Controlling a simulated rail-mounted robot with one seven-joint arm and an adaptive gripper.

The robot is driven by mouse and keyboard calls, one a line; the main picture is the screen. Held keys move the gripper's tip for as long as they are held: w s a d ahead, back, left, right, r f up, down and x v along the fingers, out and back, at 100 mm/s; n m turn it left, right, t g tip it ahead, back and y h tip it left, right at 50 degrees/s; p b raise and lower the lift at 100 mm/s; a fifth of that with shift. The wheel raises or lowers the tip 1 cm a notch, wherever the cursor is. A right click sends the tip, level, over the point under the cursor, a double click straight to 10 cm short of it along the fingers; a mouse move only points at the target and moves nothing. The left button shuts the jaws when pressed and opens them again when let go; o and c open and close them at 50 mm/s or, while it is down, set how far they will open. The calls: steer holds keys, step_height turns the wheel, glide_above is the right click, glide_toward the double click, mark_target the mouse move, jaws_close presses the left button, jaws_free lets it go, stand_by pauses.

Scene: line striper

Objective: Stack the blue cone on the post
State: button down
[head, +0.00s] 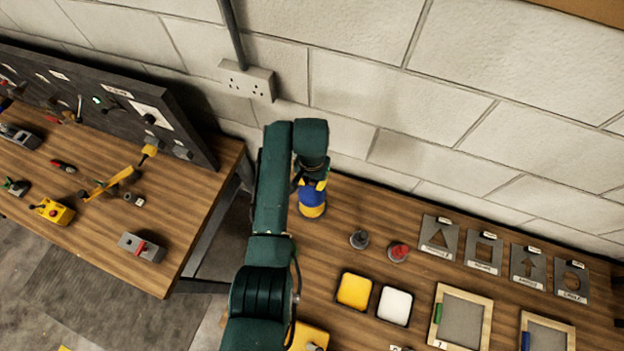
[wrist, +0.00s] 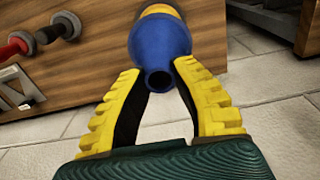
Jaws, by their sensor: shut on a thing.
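The blue cone (head: 312,197) is between the yellow fingers of my gripper (head: 312,184), near the back left of the right-hand bench. In the wrist view the fingers of my gripper (wrist: 158,72) are shut on the blue cone (wrist: 162,50), its narrow hollow end toward the camera. A yellow-orange part (head: 312,211) shows directly below the blue; I cannot tell whether it is a separate cone. Another base (head: 398,251) carries a red piece.
The bench (head: 345,205) has yellow (head: 354,291) and white (head: 395,305) trays in front of the posts. Stencil plates (head: 438,237) lie along the wall at right, framed screens (head: 462,316) nearer. A second bench (head: 185,235) with tools stands left, across a gap.

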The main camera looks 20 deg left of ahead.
steer(key=shift+f, duration=0.1)
stand_by(0.3)
steer(key=shift+f+b, duration=1.85)
steer(key=shift+f, duration=0.55)
steer(key=shift+f, duration=0.1)
steer(key=shift+f+b, duration=1.85)
steer(key=shift+f, duration=0.4)
steer(key=c, duration=0.9)
jaws_free()
steer(key=shift+r, duration=0.1)
steer(key=shift+o, duration=0.2)
step_height(320, 180, up, 8)
steer(key=p, duration=0.7)
steer(key=shift+r+p, duration=0.1)
steer(key=shift+p, duration=0.3)
